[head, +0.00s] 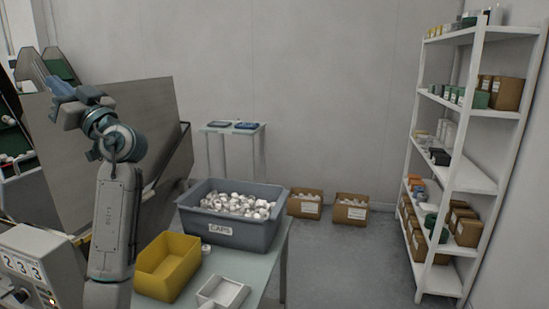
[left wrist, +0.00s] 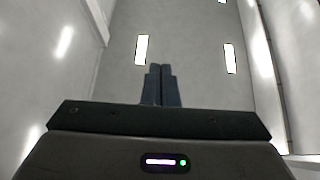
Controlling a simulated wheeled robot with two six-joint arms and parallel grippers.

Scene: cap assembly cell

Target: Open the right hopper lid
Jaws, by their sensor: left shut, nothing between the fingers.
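A large flat grey-brown panel (head: 152,105) stands steeply tilted at the left of the head view. It looks like the right hopper's lid, raised, but I cannot tell for certain. My left arm covers part of it. My left gripper (head: 56,86) is in front of the panel's upper left edge, pointing up and left. I cannot tell whether it touches the panel. Its fingers also show in the left wrist view (left wrist: 161,72), shut together with nothing between them. The hopper's inside behind the panel is hidden. My right gripper is not in view.
A grey bin of white caps (head: 225,233), a yellow bin (head: 150,284) and a white tray (head: 236,291) stand on a table right of my arm. A control box (head: 36,250) is at lower left. A shelf rack (head: 466,187) stands far right.

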